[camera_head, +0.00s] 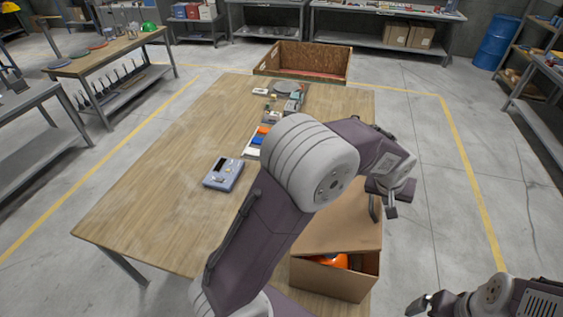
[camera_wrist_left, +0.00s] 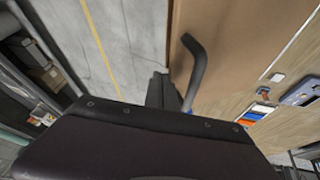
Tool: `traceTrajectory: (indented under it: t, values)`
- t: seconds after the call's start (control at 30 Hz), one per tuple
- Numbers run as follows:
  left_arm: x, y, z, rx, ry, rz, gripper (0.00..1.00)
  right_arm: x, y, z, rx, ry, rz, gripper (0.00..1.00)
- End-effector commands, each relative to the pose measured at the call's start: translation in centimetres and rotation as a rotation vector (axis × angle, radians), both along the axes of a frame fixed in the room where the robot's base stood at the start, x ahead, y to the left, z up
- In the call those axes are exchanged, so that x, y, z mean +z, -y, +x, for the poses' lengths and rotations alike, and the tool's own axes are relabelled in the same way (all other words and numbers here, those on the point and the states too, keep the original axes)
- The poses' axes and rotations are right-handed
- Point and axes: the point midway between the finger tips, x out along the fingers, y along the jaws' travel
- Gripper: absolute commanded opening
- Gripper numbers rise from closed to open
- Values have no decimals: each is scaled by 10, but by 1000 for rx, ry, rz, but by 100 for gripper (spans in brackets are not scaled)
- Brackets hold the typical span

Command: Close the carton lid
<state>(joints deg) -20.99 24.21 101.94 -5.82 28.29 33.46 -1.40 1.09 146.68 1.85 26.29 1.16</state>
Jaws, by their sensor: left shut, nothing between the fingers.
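The brown cardboard carton (camera_head: 330,281) stands at the near right edge of the wooden table. Its lid (camera_head: 345,232) is a wide brown panel over the top, with a gap at the front where an orange item (camera_head: 330,261) shows inside. My left gripper (camera_head: 384,212) is shut and empty at the lid's right edge; I cannot tell whether it touches. In the left wrist view the lid (camera_wrist_left: 222,45) lies beside the gripper's fingers. My left arm hides part of the lid. My right gripper (camera_head: 418,306) is at the bottom right, partly cut off, apart from the carton.
A grey-blue device (camera_head: 223,174) and several small parts lie on the wooden table (camera_head: 165,190). An open wooden crate (camera_head: 302,60) stands beyond its far end. Workbenches line the left and back. The floor right of the table is clear.

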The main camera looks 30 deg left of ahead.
Motion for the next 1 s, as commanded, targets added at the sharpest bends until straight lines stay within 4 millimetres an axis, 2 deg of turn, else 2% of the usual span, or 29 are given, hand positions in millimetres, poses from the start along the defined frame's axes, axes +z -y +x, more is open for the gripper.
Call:
traceTrajectory:
  t: [0.03, 0.23, 1.0]
  values:
    - [-17, 5, 2, -2, -3, 1, 0, -10, 0, 0, 0, 0, 0, 100]
    - [-56, 23, 9, -4, -34, 113, 0, -27, 0, 0, 0, 0, 0, 100]
    - [-58, 24, 9, 0, -45, 142, 0, -26, 0, 0, 0, 0, 0, 100]
